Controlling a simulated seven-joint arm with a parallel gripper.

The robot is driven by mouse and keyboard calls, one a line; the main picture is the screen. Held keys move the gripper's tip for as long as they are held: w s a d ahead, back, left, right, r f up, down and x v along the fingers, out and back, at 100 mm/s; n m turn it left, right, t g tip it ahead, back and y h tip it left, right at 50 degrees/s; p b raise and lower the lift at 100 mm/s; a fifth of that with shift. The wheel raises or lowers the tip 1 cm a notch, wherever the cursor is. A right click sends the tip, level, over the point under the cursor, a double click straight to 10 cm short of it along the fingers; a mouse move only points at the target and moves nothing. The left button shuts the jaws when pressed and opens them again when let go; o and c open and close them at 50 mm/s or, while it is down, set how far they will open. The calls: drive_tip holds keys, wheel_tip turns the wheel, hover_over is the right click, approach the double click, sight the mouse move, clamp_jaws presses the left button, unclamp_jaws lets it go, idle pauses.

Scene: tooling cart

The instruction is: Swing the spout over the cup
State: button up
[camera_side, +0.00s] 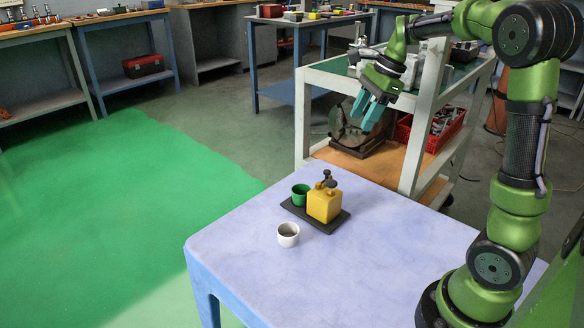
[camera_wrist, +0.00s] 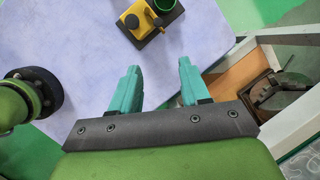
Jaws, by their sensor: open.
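A yellow dispenser body (camera_side: 324,206) stands on a dark base plate (camera_side: 334,226) on the table. It also shows in the wrist view (camera_wrist: 139,15). A dark spout piece (camera_side: 329,175) sits on its top; which way it points is hard to tell. A green cup (camera_side: 300,194) stands beside the body, at its left; it also shows at the wrist view's top edge (camera_wrist: 164,5). A white cup (camera_side: 288,235) stands on the table in front, outside the wrist view. My gripper (camera_side: 370,113) is open and empty, high above and apart from the dispenser; its teal fingers show in the wrist view (camera_wrist: 158,66).
The pale lilac table (camera_side: 240,255) is mostly bare around the dispenser. A white cart (camera_side: 310,125) with a red bin (camera_side: 432,133) stands behind it, under my gripper. Workbenches line the far wall.

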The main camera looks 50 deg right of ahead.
drive_tip(key=r+m, duration=0.1)
drive_tip(key=m, duration=0.2)
approach(328, 171)
drive_tip(key=shift+y, duration=0.3)
drive_tip(key=x, duration=0.7)
drive_tip(key=shift+w+d+f, duration=0.15)
drive_tip(key=shift+f, duration=0.3)
clamp_jaws()
